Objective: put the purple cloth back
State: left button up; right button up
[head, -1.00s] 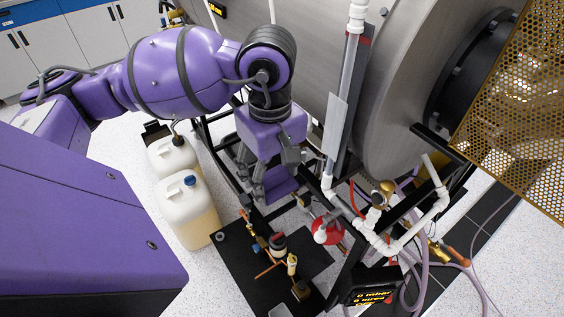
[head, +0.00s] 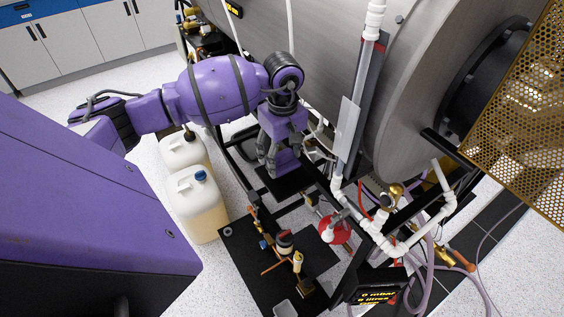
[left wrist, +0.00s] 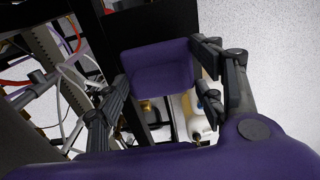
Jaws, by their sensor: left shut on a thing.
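The purple cloth (head: 287,161) is in the fingers of my left gripper (head: 276,156), in front of the big metal chamber. In the left wrist view the cloth (left wrist: 158,68) looks like a flat, rounded rectangle between the two dark fingers of my left gripper (left wrist: 160,84). The gripper is shut on it. The cloth is held over a dark plate or frame; I cannot tell whether it touches it. The fingers and wrist partly hide the cloth in the head view. My right gripper is not in view.
A black plate (head: 248,270) with brass fittings lies in front. White pipes (head: 345,203), a red round part (head: 335,229) and hoses crowd the right. The chamber (head: 330,50) blocks the back. Pale floor is open at left.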

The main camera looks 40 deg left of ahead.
aim_at(282, 164)
pick_arm(q)
jog(key=shift+f, duration=1.5)
jog(key=shift+f, duration=0.1)
jog(key=shift+f, duration=0.2)
jog(key=o, duration=1)
jog(key=shift+r, duration=0.15)
jog(key=shift+o, duration=0.2)
notch_tip(282, 164, up, 12)
jog(key=shift+r+b, duration=0.15)
jog(key=shift+b, duration=0.15)
